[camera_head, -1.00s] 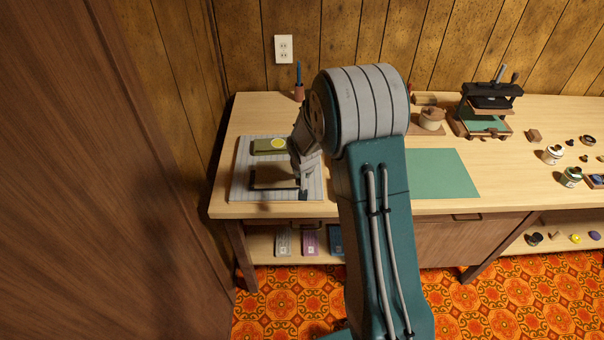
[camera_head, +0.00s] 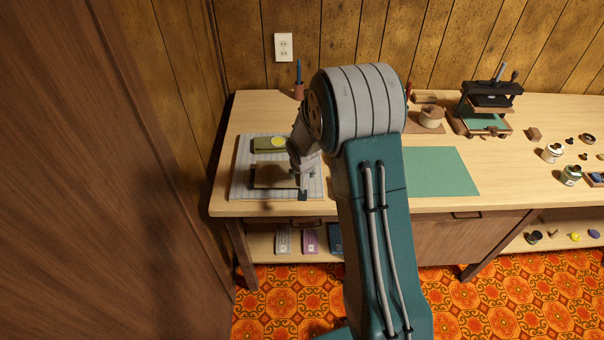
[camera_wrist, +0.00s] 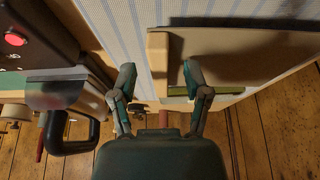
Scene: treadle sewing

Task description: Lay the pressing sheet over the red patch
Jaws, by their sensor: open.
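My gripper (camera_wrist: 158,78) is open, with its two fingers apart in the wrist view. A tan, flat-edged piece (camera_wrist: 240,55), which may be the pressing sheet, lies beneath the right finger. Its paler left edge strip (camera_wrist: 157,65) shows between the fingers; I cannot tell if they touch it. In the head view, a brown rectangular piece (camera_head: 270,177) lies on the striped mat (camera_head: 240,188), just left of my gripper (camera_head: 301,185). I see no red patch; it may be hidden under the brown piece or my arm.
A green mat (camera_head: 440,172), a press (camera_head: 490,105) and small jars (camera_head: 552,153) stand to the right. A dark device with a red button (camera_wrist: 15,39) is at the wrist view's left.

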